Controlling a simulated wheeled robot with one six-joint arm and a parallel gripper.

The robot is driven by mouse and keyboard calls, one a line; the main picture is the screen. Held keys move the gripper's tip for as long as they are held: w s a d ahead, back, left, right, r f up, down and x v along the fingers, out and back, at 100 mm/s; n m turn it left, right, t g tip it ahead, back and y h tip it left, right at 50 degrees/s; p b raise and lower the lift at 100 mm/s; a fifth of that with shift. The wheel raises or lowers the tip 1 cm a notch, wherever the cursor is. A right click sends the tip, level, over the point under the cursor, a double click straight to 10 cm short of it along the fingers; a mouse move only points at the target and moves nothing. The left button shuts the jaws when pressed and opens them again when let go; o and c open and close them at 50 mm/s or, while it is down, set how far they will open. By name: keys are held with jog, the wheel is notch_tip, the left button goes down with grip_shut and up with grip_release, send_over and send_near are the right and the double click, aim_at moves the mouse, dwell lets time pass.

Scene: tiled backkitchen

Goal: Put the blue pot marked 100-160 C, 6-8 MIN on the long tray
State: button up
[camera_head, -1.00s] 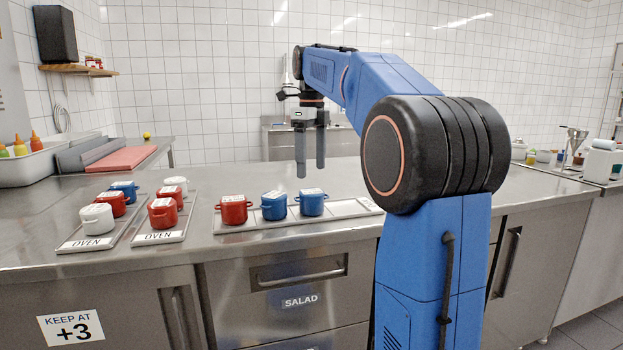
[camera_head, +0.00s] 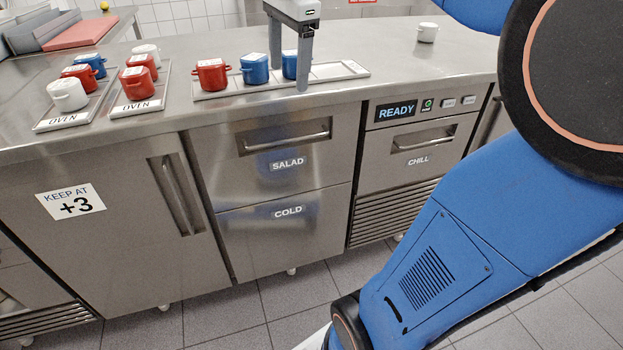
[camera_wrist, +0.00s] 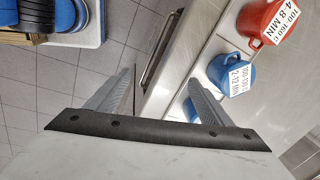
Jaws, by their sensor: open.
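The long tray (camera_head: 340,72) lies near the counter's front edge. A red pot (camera_head: 211,76), a blue pot (camera_head: 254,70) and another blue pot (camera_head: 289,65) stand on it; its right end is bare. A third blue pot (camera_head: 92,64) stands on the left OVEN tray. Labels are unreadable in the head view. The wrist view shows a blue pot (camera_wrist: 222,71) whose label seems to read 2-12 MIN, and part of another (camera_wrist: 190,111) by one finger. My gripper (camera_head: 289,78) is open and empty, its fingers partly covering the tray's rightmost blue pot.
Two OVEN trays (camera_head: 62,122) (camera_head: 136,107) at left hold red and white pots. A red board (camera_head: 80,34) lies at the back left. The counter between long tray and white pot is clear.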

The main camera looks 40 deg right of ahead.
jog(key=s+a+f+n+t, duration=0.1)
jog(key=s+a+f+n, duration=0.2)
jog(key=s+f+n, duration=0.6)
jog(key=s+a+f+n+t, duration=0.1)
jog(key=s+a+f+n, duration=0.3)
jog(key=s+f+n, duration=0.5)
notch_tip(320, 180, down, 4)
jog(key=shift+s+f+t, duration=0.1)
jog(key=shift+s+t, duration=0.15)
jog(key=shift+t, duration=0.15)
